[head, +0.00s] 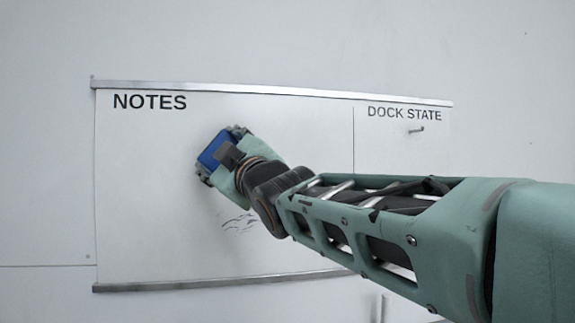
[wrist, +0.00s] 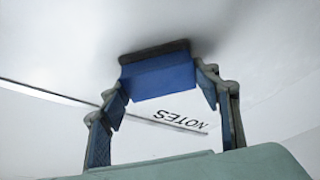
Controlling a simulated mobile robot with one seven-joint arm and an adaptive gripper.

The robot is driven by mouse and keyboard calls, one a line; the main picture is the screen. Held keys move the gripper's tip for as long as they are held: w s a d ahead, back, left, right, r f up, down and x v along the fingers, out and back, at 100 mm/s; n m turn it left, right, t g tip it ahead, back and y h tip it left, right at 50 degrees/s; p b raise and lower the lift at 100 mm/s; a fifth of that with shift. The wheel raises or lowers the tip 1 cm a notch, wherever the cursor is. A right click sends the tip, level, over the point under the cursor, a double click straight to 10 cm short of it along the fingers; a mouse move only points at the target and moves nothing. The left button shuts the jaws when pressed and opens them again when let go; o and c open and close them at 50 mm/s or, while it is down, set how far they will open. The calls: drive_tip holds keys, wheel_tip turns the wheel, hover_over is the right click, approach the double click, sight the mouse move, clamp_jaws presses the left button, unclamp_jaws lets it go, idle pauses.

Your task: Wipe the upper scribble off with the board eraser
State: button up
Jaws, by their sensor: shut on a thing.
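My gripper (head: 212,155) is shut on the blue board eraser (head: 213,149) at the upper middle of the NOTES part of the whiteboard (head: 140,200). In the wrist view the eraser (wrist: 158,78) sits between the fingers, its dark pad (wrist: 153,52) facing the board and seeming to touch it. A dark scribble (head: 239,222) shows lower on the board, below my gripper and partly beside my arm. No other scribble shows; the board right behind the eraser and gripper is hidden.
The printed word NOTES (head: 150,102) is at the board's upper left. DOCK STATE (head: 404,112) heads the right part, with a small hook-like thing (head: 416,130) below it. Metal rails run along the board's top (head: 270,90) and bottom (head: 200,283). My arm covers the lower right.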

drive_tip(key=shift+s+a+b, duration=0.65)
drive_tip(key=shift+a+b, duration=0.35)
drive_tip(key=shift+b, duration=0.45)
drive_tip(key=b, duration=0.1)
drive_tip(key=a+b, duration=0.2)
drive_tip(key=shift+s+r, duration=0.25)
drive_tip(key=shift+s, duration=0.05)
drive_tip(key=b, duration=0.1)
drive_tip(key=a+b, duration=0.1)
drive_tip(key=b, duration=0.1)
drive_tip(key=shift+f, duration=0.2)
drive_tip(key=shift+a+f+b, duration=0.1)
drive_tip(key=shift+b, duration=0.6)
drive_tip(key=b, duration=0.3)
drive_tip(key=shift+a+f, duration=0.15)
drive_tip(key=shift+a, duration=0.05)
drive_tip(key=shift+s+a+b, duration=0.25)
drive_tip(key=shift+a+b, duration=0.4)
drive_tip(key=shift+a+r, duration=0.25)
drive_tip(key=shift+s+a+b, duration=0.25)
drive_tip(key=shift+a+b, duration=0.1)
drive_tip(key=shift+a, duration=0.5)
drive_tip(key=shift+s+a+b, duration=0.2)
drive_tip(key=shift+a+b, duration=0.1)
drive_tip(key=shift+a, duration=0.5)
